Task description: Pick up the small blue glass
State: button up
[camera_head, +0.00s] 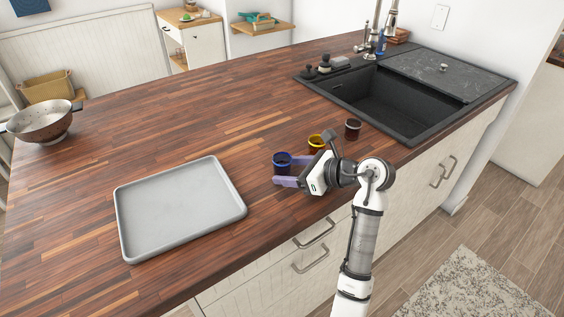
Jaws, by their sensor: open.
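The small blue glass (282,160) stands upright on the wooden counter, right of the grey tray. My gripper (283,170) reaches in from the right, with its purple fingers spread. The fingers are at the glass, one towards its far side and one in front of it. The near finger and the gripper body hide the lower part of the glass. I cannot tell whether either finger touches it. A yellow glass (316,143) stands just behind my gripper, and a dark red-brown glass (352,129) stands further right.
A grey tray (128,224) lies on the counter at the left front. A colander (41,122) stands at the far left. A black sink (404,122) is set in at the right. The counter's middle and back are clear.

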jog(key=shift+w+a+f, duration=0.1)
jog(key=shift+a+f, duration=0.05)
jog(key=shift+a, duration=0.05)
jog(key=c, duration=1.1)
jog(key=shift+o, duration=0.2)
